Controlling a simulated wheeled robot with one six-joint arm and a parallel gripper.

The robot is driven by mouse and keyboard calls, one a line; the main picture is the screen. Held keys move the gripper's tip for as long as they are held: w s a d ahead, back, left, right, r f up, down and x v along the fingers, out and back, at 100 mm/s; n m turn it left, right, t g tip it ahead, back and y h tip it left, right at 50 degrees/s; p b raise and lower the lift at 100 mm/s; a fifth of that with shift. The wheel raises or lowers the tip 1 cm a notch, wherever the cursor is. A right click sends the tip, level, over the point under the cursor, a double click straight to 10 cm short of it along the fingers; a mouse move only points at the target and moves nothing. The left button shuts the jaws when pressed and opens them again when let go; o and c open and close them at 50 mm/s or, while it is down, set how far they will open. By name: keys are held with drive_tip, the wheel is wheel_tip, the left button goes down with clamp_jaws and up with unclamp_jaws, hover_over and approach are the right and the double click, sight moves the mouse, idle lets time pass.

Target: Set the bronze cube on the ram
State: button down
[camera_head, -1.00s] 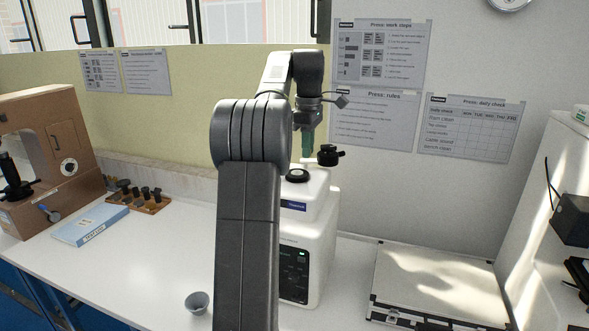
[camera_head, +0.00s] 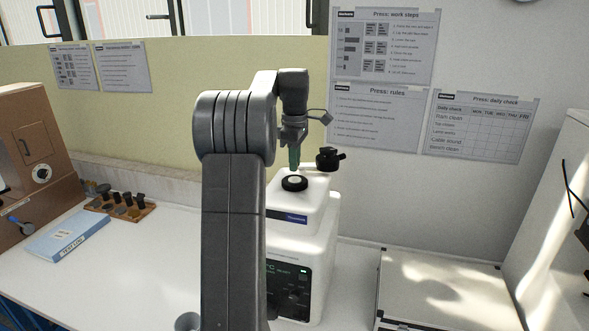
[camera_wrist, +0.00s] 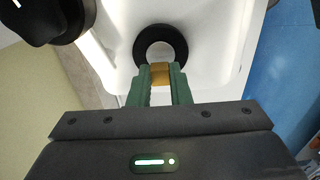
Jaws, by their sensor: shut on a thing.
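The bronze cube (camera_wrist: 160,73) shows in the wrist view between the green fingertips of my gripper (camera_wrist: 159,80). My gripper is shut on it. In the head view my gripper (camera_head: 294,158) hangs above the white press, and the cube cannot be made out there. The ram (camera_head: 294,183) is a black ring with a pale round centre on top of the press; it also shows in the wrist view (camera_wrist: 160,45). In the wrist view the cube overlaps the near rim of the ring. Whether the cube touches the ram cannot be told.
A black knobbed part (camera_head: 329,159) stands beside the ram, close to my gripper. The white press (camera_head: 318,232) stands on the bench. A blue book (camera_head: 67,236) and a wooden tray (camera_head: 148,208) of dark pieces lie to the left. A flat case (camera_head: 440,290) lies to the right.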

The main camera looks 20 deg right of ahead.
drive_tip(key=shift+f, duration=1.4)
drive_tip(key=shift+f, duration=0.15)
drive_tip(key=c, duration=1.3)
unclamp_jaws()
drive_tip(key=shift+c, duration=0.2)
wheel_tip(320, 180, up, 12)
